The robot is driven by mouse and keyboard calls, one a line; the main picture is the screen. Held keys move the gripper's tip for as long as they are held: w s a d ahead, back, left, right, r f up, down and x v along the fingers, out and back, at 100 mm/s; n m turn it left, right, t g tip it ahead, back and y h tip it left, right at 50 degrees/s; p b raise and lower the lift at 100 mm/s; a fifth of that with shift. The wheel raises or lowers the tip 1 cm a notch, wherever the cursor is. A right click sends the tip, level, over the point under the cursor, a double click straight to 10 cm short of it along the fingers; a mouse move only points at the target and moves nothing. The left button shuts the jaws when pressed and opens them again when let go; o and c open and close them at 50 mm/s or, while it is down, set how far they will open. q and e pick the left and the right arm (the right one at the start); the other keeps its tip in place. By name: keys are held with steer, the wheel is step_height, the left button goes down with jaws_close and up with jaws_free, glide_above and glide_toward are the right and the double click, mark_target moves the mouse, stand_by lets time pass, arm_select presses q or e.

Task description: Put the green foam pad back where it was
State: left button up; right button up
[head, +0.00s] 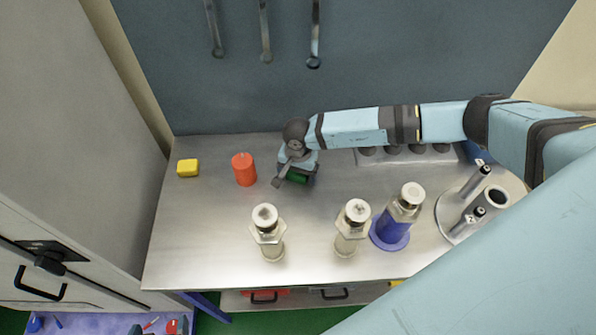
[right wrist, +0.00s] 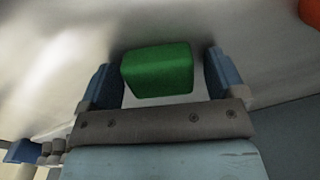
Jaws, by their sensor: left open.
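The green foam pad (head: 298,179) is a small block at the back middle of the metal table, partly hidden by my right gripper (head: 296,177). In the right wrist view the pad (right wrist: 158,70) lies between the two blue fingers of my right gripper (right wrist: 160,78). A gap shows between the pad and the right-hand finger, so the jaws look open around it. Whether the left-hand finger touches the pad is hard to tell. The pad seems to rest on the tabletop. My left gripper is in neither view.
A red cylinder (head: 244,170) and a yellow block (head: 188,168) stand left of the pad. Two pale metal-capped fittings (head: 267,235) (head: 351,230) and one in a blue base (head: 390,232) stand in front. A grey rack (head: 430,157) is behind my right arm. The front left tabletop is clear.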

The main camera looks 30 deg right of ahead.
steer(key=shift+r, duration=0.1)
steer(key=shift+r+p, duration=0.25)
steer(key=shift+p, duration=0.15)
steer(key=shift+w+r+b, duration=0.1)
steer(key=shift+r+b, duration=0.25)
steer(key=shift+r, duration=0.05)
step_height(320, 180, up, 11)
steer(key=b, duration=0.1)
steer(key=shift+b, duration=0.4)
steer(key=shift+f, duration=0.1)
